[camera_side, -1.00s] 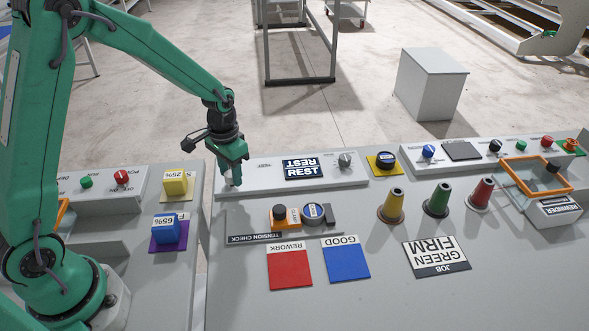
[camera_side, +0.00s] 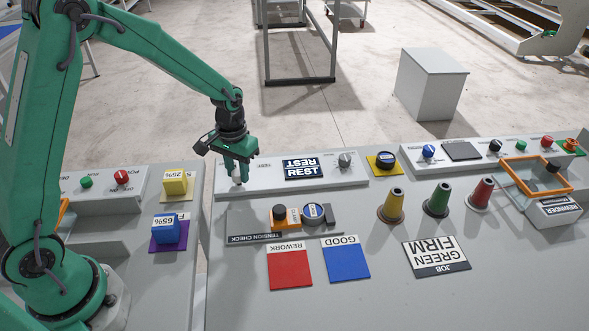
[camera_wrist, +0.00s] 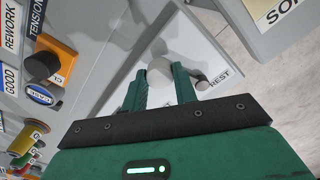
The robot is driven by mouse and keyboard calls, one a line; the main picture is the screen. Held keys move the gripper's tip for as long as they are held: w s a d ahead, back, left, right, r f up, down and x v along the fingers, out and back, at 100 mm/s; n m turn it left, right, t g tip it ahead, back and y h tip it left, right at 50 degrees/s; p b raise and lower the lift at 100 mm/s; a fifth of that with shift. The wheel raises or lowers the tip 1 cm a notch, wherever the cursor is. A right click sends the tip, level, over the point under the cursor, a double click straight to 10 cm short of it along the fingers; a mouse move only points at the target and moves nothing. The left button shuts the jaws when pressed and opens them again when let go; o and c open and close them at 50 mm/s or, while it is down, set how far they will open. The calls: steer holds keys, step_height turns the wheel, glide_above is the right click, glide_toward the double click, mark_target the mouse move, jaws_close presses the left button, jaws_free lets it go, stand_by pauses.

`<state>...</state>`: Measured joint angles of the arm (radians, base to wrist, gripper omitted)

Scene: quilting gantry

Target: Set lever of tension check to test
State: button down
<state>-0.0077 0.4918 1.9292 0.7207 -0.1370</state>
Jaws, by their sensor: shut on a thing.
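The lever of the tension check has a pale round knob (camera_side: 237,180) at the left end of the raised white panel (camera_side: 262,181). My gripper (camera_side: 238,174) is shut on this knob from above. In the wrist view the pale knob (camera_wrist: 160,70) sits between my two green fingers (camera_wrist: 160,84), with a second round grey part (camera_wrist: 201,83) beside it. A REST label (camera_wrist: 219,76) is printed on the panel near it. My fingers hide most of the lever.
A grey knob (camera_side: 345,160) stands right of the sign. Red (camera_side: 290,271) and blue (camera_side: 346,262) pads lie nearer. Yellow, green and red cones stand to the right.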

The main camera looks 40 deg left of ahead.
steer(key=w+n, duration=0.2)
steer(key=n, duration=0.1)
steer(key=shift+w+d+n, duration=0.1)
steer(key=shift+d+n, duration=0.2)
steer(key=shift+d, duration=0.1)
steer(key=shift+w+n, duration=0.55)
steer(key=shift+n, duration=0.35)
steer(key=shift+w+n, duration=0.5)
steer(key=shift+n, duration=0.4)
steer(key=c, duration=1.1)
jaws_free()
steer(key=shift+r, duration=0.1)
step_height(320, 180, up, 8)
